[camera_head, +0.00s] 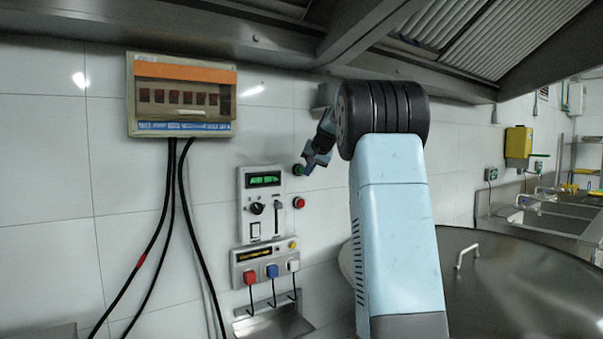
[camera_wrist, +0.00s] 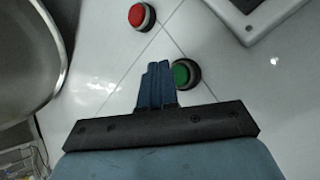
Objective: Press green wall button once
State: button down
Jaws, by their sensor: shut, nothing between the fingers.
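The green wall button (camera_head: 299,170) sits on the white tiled wall, right of the control panel's upper part. It also shows in the wrist view (camera_wrist: 184,74) as a green cap in a dark ring. My gripper (camera_wrist: 157,70) is shut and empty, its blue fingers together just left of the green button in the wrist view. In the head view my gripper (camera_head: 308,165) is close to the button and partly overlaps it. I cannot tell whether the fingers touch the button.
A red button (camera_head: 299,203) is on the wall below the green one; it also shows in the wrist view (camera_wrist: 142,16). The control panel (camera_head: 243,221) is to the left, with a socket box (camera_head: 238,267) below. A large metal lid (camera_head: 510,290) is at the lower right.

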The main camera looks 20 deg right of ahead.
jog(key=shift+s+d, duration=0.2)
jog(key=shift+s, duration=0.95)
jog(key=shift+s+d, duration=0.15)
jog(key=shift+s, duration=0.95)
jog(key=s+a+f+n+g, duration=0.2)
jog(key=s+a+n, duration=0.1)
jog(key=s+a, duration=1.55)
jog(key=s+a+f+n, duration=0.1)
jog(key=s+f, duration=0.3)
jog(key=s, duration=0.4)
jog(key=s+a+f+n, duration=0.1)
jog(key=s+a+f, duration=0.2)
jog(key=s, duration=0.6)
jog(key=s+a+f+n+g, duration=0.1)
jog(key=s+a+f, duration=0.1)
jog(key=s+f, duration=0.5)
jog(key=shift+s+a+n, duration=0.2)
jog(key=shift+s+n, duration=0.2)
jog(key=shift+s, duration=0.8)
